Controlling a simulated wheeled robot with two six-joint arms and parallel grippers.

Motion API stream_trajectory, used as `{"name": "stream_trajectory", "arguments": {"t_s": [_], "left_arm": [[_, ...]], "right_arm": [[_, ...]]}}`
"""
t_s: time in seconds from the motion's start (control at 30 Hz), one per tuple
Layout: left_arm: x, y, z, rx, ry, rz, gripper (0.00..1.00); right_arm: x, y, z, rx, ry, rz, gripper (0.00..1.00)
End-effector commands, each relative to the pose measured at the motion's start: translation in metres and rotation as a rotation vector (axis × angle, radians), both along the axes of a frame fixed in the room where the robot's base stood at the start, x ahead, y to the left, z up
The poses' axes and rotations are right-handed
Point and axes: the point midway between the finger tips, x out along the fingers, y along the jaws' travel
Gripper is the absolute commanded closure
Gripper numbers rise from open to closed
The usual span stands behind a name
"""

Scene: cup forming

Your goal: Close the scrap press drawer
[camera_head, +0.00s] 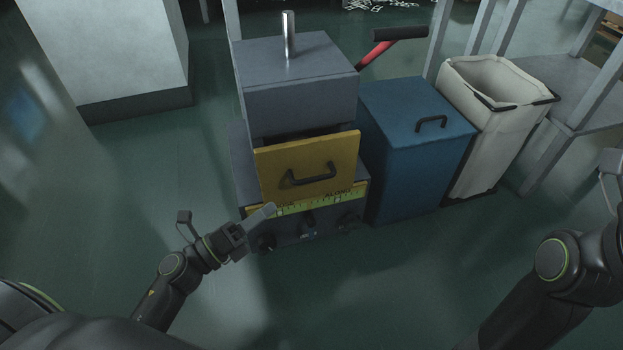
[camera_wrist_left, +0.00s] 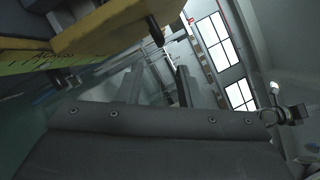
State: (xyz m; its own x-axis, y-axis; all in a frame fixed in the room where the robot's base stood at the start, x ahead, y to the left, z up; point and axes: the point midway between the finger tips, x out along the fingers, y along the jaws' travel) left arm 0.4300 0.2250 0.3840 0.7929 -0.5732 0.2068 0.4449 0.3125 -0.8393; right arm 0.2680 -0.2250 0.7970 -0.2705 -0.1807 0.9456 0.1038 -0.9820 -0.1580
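The scrap press (camera_head: 300,95) stands upright in the middle of the head view. Its drawer has a yellow front (camera_head: 270,170) with a black handle (camera_head: 312,175). The front stands out from the grey body, with a dark gap above it, so the drawer is partly open. My left gripper (camera_head: 268,211) is low, at the left of the drawer front and below the handle. In the left wrist view its two fingers (camera_wrist_left: 158,84) are apart with nothing between them. The drawer front (camera_wrist_left: 110,28) shows at the upper left there.
A blue lidded bin (camera_head: 415,140) stands right of the press, and a white bag bin (camera_head: 495,125) beyond it. A red lever with a black grip (camera_head: 400,33) sticks out behind. A grey cabinet (camera_head: 110,45) is at the left. The green floor in front is clear.

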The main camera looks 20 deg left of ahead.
Motion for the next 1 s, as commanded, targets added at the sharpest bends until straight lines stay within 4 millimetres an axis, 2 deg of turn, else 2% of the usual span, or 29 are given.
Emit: {"name": "stream_trajectory", "arguments": {"t_s": [0.6, 0.8, 1.0], "left_arm": [[0.083, -0.061, 0.022, -0.003, -0.001, -0.001, 0.67], [0.095, -0.069, 0.025, -0.002, 0.000, -0.001, 0.67], [0.097, -0.070, 0.026, -0.003, 0.001, -0.001, 0.67]], "right_arm": [[0.000, 0.001, 0.003, 0.000, -0.013, 0.016, 1.00], [-0.001, 0.003, 0.010, 0.004, -0.030, 0.034, 1.00], [-0.002, 0.003, 0.012, 0.008, -0.038, 0.038, 1.00]]}}
